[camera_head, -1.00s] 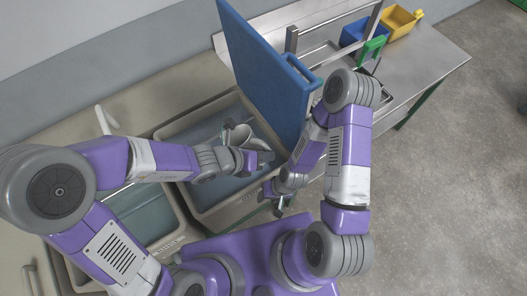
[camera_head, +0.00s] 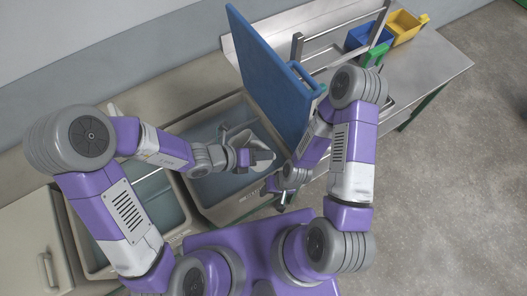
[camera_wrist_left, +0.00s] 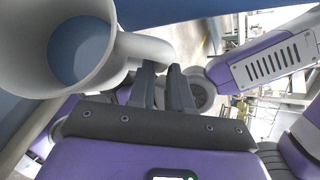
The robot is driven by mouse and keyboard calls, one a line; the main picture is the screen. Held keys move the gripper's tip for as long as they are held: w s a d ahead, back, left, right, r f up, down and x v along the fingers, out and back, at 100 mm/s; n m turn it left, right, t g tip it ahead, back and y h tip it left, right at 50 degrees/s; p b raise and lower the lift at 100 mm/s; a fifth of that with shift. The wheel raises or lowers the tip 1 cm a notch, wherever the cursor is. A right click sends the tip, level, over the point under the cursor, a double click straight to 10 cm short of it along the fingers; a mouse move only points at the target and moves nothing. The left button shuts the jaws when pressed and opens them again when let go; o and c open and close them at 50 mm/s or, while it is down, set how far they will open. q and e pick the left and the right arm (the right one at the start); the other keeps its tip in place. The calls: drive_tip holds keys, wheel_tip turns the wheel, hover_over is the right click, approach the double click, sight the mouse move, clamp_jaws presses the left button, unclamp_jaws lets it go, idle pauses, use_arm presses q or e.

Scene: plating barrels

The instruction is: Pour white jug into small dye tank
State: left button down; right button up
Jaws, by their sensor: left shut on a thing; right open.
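My left gripper (camera_head: 258,157) is shut on the handle of the white jug (camera_head: 238,136). The jug is over the right-hand tank (camera_head: 228,217), which holds blue-grey liquid. In the left wrist view the jug (camera_wrist_left: 118,75) shows its open mouth, with a blue-grey surface inside, and its handle runs to the fingers (camera_wrist_left: 163,88). A second tank (camera_head: 92,262) with greenish liquid is at the left, partly behind my left arm. I cannot tell which tank is the small one. My right gripper (camera_head: 279,195) is open and empty, beside the right-hand tank's near right corner.
A tall blue panel (camera_head: 268,85) stands along the right side of the right-hand tank, close to both grippers. A steel table (camera_head: 430,65) at the right carries a blue bin (camera_head: 368,38), a yellow bin (camera_head: 404,27) and a metal frame.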

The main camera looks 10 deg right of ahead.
sight(254, 144)
use_arm(q)
drive_tip(key=shift+w+a+h+p, duration=0.25)
drive_tip(key=shift+h+p, duration=0.25)
drive_tip(key=shift+p, duration=0.15)
drive_tip(key=shift+w+a+r+n+g+h+p, duration=0.3)
drive_tip(key=shift+w+a+n+g+h+p, duration=0.15)
drive_tip(key=shift+p, duration=0.35)
drive_tip(key=shift+w+a+r+n+h+p, duration=0.2)
drive_tip(key=shift+w+a+n+h+p, duration=0.05)
drive_tip(key=shift+a+n+h+p, duration=0.15)
drive_tip(key=shift+w+a+r+n+g+h, duration=0.2)
drive_tip(key=shift+w+a+n+g+h, duration=0.05)
drive_tip(key=shift+w+a+g+h, duration=0.15)
drive_tip(key=shift+w+a+r+h+p, duration=0.2)
drive_tip(key=shift+w+a+h+p, duration=0.2)
drive_tip(key=shift+p, duration=0.1)
drive_tip(key=shift+w+a+r+n+h, duration=0.2)
drive_tip(key=shift+w+a+n+h, duration=0.25)
drive_tip(key=shift+a, duration=0.05)
drive_tip(key=shift+w+a+r+n+h, duration=0.2)
drive_tip(key=shift+w+a+n+h, duration=0.2)
drive_tip(key=shift+a+n, duration=0.1)
drive_tip(key=shift+w+a+r+n+h, duration=0.2)
drive_tip(key=shift+w+a+n+h, duration=0.25)
drive_tip(key=shift+w+a, duration=0.15)
drive_tip(key=shift+w+a+r+n+h, duration=0.2)
drive_tip(key=shift+w+a+n+h, duration=0.1)
drive_tip(key=shift+w+a+h, duration=0.25)
drive_tip(key=shift+a, duration=0.1)
